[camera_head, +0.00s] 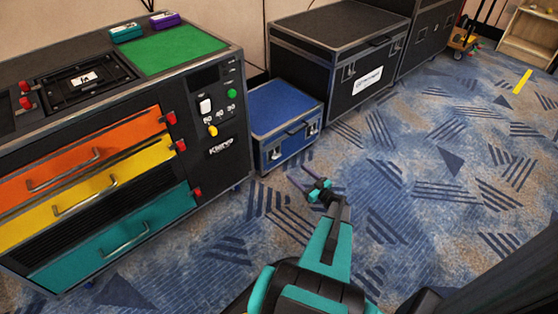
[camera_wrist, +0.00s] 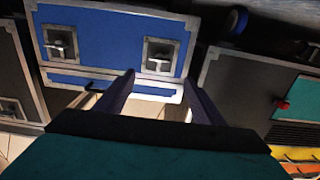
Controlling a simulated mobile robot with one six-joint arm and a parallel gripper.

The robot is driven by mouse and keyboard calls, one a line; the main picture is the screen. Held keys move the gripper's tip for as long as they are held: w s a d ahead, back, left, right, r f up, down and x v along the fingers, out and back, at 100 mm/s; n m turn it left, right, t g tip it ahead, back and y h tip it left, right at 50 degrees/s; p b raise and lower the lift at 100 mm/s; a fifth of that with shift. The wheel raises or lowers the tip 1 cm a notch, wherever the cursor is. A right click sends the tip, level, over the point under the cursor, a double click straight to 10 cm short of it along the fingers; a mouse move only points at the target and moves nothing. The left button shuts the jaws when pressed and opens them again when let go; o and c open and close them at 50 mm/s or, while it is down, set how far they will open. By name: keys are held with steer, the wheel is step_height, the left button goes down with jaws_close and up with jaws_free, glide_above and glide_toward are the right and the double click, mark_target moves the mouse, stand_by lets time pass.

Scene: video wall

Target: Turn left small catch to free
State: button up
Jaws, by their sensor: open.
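The small blue case (camera_head: 288,112) stands on the carpet, lid shut, between the drawer cabinet and a large black case. Its front carries two small metal catches. The left catch (camera_head: 275,153) is small in the head view; it shows as the right one (camera_wrist: 160,57) in the wrist view, which looks upside down. The other catch (camera_wrist: 60,45) sits at the wrist view's left. Whether either is turned is unclear. My gripper (camera_head: 297,173) is open and empty in front of the case. In the wrist view its fingertips (camera_wrist: 158,77) straddle the left catch's position, seemingly apart from it.
The cabinet (camera_head: 222,165) with orange, yellow and teal drawers stands close on the left, with red catches along its edge. The large black case (camera_head: 345,50) stands to the right. Patterned blue carpet (camera_head: 430,190) is open in front and to the right.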

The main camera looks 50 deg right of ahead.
mark_target(278, 157)
steer(key=shift+w, duration=0.1)
steer(key=shift+w+d+b, duration=0.15)
steer(key=shift+w+b, duration=0.45)
steer(key=shift+w, duration=1.65)
steer(key=shift+w+d+b, duration=0.2)
steer(key=shift+w+b, duration=0.45)
steer(key=shift+w, duration=1.65)
steer(key=shift+w+d+b, duration=0.15)
steer(key=shift+w+b, duration=0.45)
steer(key=shift+w, duration=1.65)
steer(key=c, duration=1)
steer(key=shift+a, duration=0.2)
steer(key=shift+c, duration=0.2)
steer(key=shift+d, duration=0.1)
